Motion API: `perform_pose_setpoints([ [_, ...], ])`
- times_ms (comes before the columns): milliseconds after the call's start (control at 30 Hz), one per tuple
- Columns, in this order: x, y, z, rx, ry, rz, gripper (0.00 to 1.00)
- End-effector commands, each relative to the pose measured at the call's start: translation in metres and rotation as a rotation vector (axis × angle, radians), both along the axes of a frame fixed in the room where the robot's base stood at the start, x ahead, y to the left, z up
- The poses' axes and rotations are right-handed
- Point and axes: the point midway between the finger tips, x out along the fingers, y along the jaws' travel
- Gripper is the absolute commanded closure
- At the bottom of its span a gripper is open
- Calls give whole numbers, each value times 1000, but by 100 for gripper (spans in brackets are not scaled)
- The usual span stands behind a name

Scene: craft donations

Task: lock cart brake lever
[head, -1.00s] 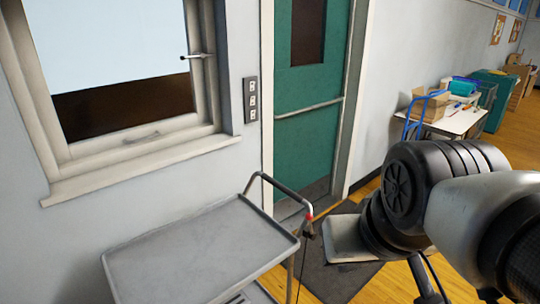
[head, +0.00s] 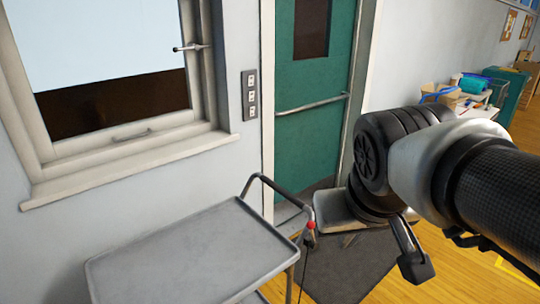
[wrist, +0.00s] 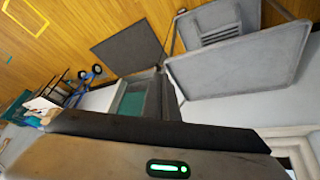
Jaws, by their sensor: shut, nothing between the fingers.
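A grey cart (head: 190,258) with a flat, raised-rim tray stands at the lower middle of the head view. Its dark tubular handle (head: 285,193) rises at the right end. A small lever with a red tip (head: 311,225) sits at the lower end of the handle, with a thin dark rod or cable below it. The cart also shows in the wrist view (wrist: 240,65), where I cannot make out the lever. My gripper (head: 417,268) is shut and empty, to the right of the lever and apart from it.
A window (head: 115,110) and a wall switch panel (head: 250,94) are behind the cart. A green door (head: 308,120) with a push bar is beyond the handle. A dark mat (head: 345,270) lies on the wooden floor. A table with boxes (head: 475,108) stands far right.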

Motion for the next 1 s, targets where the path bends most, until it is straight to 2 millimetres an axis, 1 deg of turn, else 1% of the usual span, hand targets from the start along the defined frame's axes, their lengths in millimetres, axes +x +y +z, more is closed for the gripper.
perform_pose_setpoints([
  [33,19,0,-39,-45,13,9,100],
  [67,32,-1,-51,-75,15,15,100],
  [100,51,0,-68,-117,13,24,100],
  [167,82,4,-92,-176,5,42,100],
  [200,102,9,-108,-209,-4,56,100],
  [267,132,19,-132,-255,-20,82,100],
  [300,150,26,-147,-280,-32,97,100],
  [400,189,46,-179,-324,-62,139,100],
  [500,216,63,-201,-347,-86,168,100],
  [600,229,72,-211,-359,-101,185,100],
  [667,232,75,-212,-361,-106,189,100],
  [1000,233,75,-211,-362,-106,190,100],
])
